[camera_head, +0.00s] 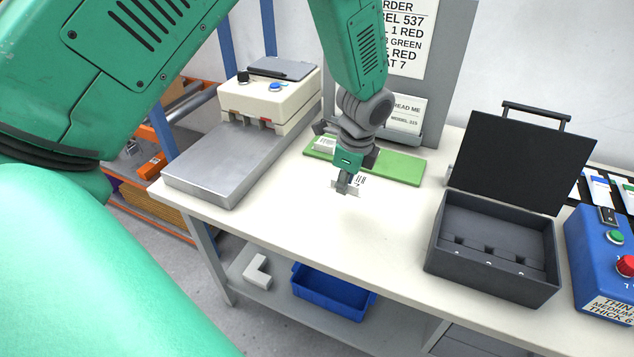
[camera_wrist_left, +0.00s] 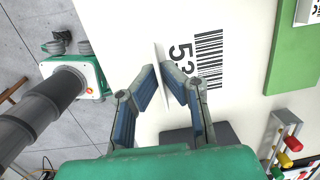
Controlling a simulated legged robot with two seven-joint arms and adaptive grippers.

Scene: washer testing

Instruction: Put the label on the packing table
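The label (camera_wrist_left: 210,62) is white with a black barcode and the digits "53" showing. A thin white upright edge (camera_wrist_left: 158,50) stands beside the print. My left gripper (camera_wrist_left: 160,66) has both fingertips closed against this thin edge. In the head view the left gripper (camera_head: 347,184) points down over the bare middle of the white packing table (camera_head: 300,220), with the label's barcode (camera_head: 361,181) just right of its fingers. White on white hides the label's outline, so I cannot tell whether it touches the tabletop. My right gripper is out of view.
A green board (camera_head: 400,168) with another barcoded white piece (camera_head: 325,145) lies behind the gripper. A grey-plated machine (camera_head: 215,165) stands left. An open black case (camera_head: 490,245) and a blue control box (camera_head: 600,255) stand right. The table's front middle is clear.

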